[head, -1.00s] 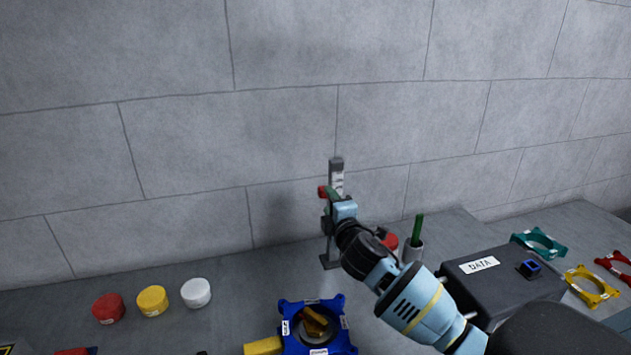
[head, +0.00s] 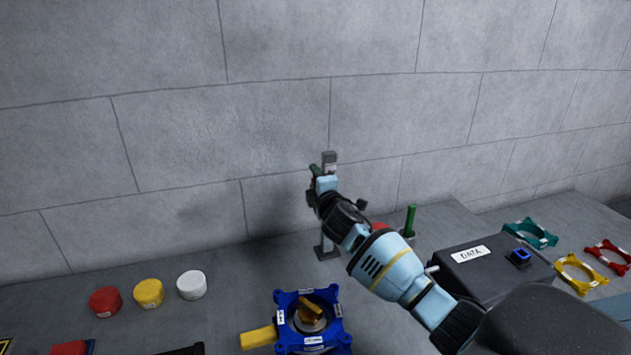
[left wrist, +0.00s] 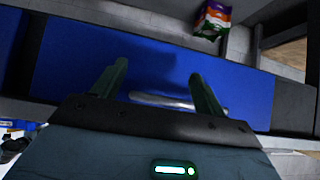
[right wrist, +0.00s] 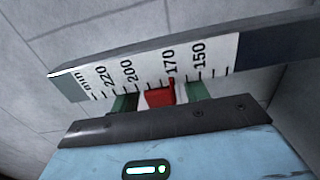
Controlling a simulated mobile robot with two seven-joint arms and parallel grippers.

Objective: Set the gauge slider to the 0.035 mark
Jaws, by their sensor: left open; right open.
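The gauge (head: 329,158) is an upright post on a dark foot, in front of the wall. In the right wrist view its white scale (right wrist: 143,68) carries 220, 200, 170 and 150; I see no 0.035. The red slider (right wrist: 159,97) sits at the scale's edge, between the 200 and 170 labels and nearer 170. My right gripper (head: 317,174) is open at the gauge, its green fingers on either side of the slider; contact is unclear. In the head view the slider is hidden. My left gripper (left wrist: 160,85) is open and empty, before a blue panel (left wrist: 155,65).
A black DATA box (head: 490,262) and a cup with a green stick (head: 410,222) stand right of the gauge. A blue hub fixture (head: 310,320) is in front. Red, yellow and white caps (head: 191,285) lie left. A metal handle (left wrist: 165,101) crosses the blue panel.

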